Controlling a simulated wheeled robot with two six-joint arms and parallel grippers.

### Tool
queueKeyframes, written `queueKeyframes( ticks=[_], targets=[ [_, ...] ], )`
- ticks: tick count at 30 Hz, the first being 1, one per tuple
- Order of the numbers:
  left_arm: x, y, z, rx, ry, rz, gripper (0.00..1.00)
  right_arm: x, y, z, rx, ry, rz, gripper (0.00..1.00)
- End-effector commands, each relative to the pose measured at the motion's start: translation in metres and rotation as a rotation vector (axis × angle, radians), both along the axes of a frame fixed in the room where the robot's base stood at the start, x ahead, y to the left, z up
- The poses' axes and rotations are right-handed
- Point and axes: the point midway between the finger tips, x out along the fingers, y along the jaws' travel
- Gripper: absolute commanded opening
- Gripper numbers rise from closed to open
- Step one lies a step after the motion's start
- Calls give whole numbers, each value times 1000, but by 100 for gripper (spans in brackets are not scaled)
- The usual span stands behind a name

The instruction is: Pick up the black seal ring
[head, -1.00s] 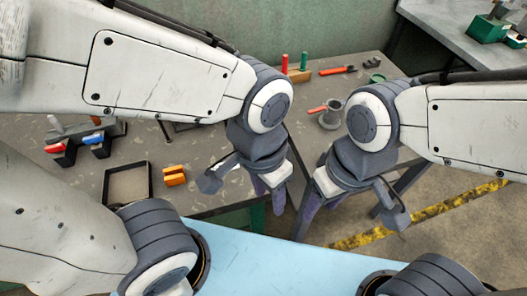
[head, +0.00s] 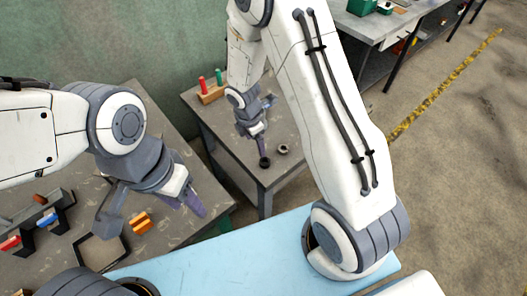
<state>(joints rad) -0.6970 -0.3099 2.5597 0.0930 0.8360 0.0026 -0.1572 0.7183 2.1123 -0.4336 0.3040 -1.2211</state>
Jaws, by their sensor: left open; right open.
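A small black ring (head: 265,162), which looks like the seal ring, lies on the right-hand table close to its front edge. My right gripper (head: 261,143) reaches down from above, with a fingertip just behind the ring. From here I cannot tell whether it touches the ring. The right gripper is open and its second finger is mostly hidden. My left gripper (head: 152,214) is open and empty, over the front of the left table, far from the ring.
A grey ring-shaped part (head: 283,149) lies right of the black ring. A wooden block with red and green pegs (head: 212,93) stands at the back. An empty square frame (head: 101,251) and an orange block (head: 141,223) lie on the left table.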

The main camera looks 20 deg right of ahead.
Motion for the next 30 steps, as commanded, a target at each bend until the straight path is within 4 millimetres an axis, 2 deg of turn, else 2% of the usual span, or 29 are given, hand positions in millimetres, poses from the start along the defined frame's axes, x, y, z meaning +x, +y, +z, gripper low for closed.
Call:
queueKeyframes(
  ticks=[1, 5, 12, 20, 27, 30],
  targets=[
    [0, 0, 9, 0, 0, 0, 50, 2, -7, -5, -1, 14, 39, 84],
    [0, 0, 11, 0, 0, 0, 50, 5, -15, -21, -1, 26, 112, 84],
    [0, 0, 0, 1, 1, 0, 50, 7, -20, -61, 0, 28, 129, 84],
    [0, 0, -7, 0, 0, -1, 50, 6, -24, -81, 0, 27, 126, 84],
    [0, 0, -26, 0, 0, -1, 50, 2, -32, -116, 1, 27, 127, 84],
    [0, 0, -28, 0, 0, -2, 50, 3, -33, -124, 0, 27, 125, 84]
  ],
)
